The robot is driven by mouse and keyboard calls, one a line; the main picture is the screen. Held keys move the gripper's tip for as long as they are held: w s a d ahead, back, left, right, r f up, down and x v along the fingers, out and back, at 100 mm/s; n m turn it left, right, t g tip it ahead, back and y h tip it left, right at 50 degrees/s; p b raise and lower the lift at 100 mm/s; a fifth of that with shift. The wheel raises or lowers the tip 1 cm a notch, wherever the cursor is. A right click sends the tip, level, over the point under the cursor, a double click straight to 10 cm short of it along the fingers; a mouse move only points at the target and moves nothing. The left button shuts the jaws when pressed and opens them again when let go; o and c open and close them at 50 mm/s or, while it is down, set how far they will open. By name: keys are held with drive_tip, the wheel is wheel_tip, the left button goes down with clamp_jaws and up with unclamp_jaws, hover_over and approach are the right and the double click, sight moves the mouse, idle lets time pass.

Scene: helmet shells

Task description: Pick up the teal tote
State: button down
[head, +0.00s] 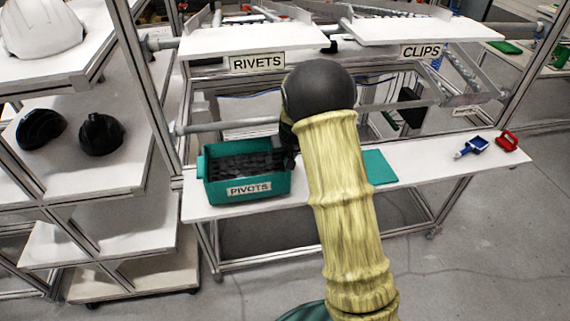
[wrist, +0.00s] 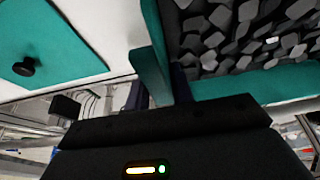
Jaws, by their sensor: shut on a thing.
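The teal tote (head: 215,188) with a PIVOTS label is at the left end of the white bench. It is filled with dark grey pieces. In the wrist view its teal wall (wrist: 205,87) and the pieces fill the upper right. My gripper (wrist: 160,90) is shut on the tote's wall, with dark fingers on either side of it. In the head view my gripper (head: 288,148) is at the tote's right side, mostly hidden behind my arm. I cannot tell whether the tote's base touches the bench.
A flat teal panel (head: 379,168) lies on the bench right of my arm; a black knob (wrist: 27,66) shows on it. A blue tool (head: 474,146) and a red one (head: 507,141) lie at the right end. RIVETS and CLIPS shelves overhang behind. A helmet rack (head: 95,180) stands left.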

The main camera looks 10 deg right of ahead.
wheel_tip(320, 180, up, 6)
drive_tip(key=shift+r+b, duration=0.25)
drive_tip(key=shift+b, duration=0.3)
drive_tip(key=shift+w, duration=0.1)
drive_tip(key=shift+d+f, duration=0.1)
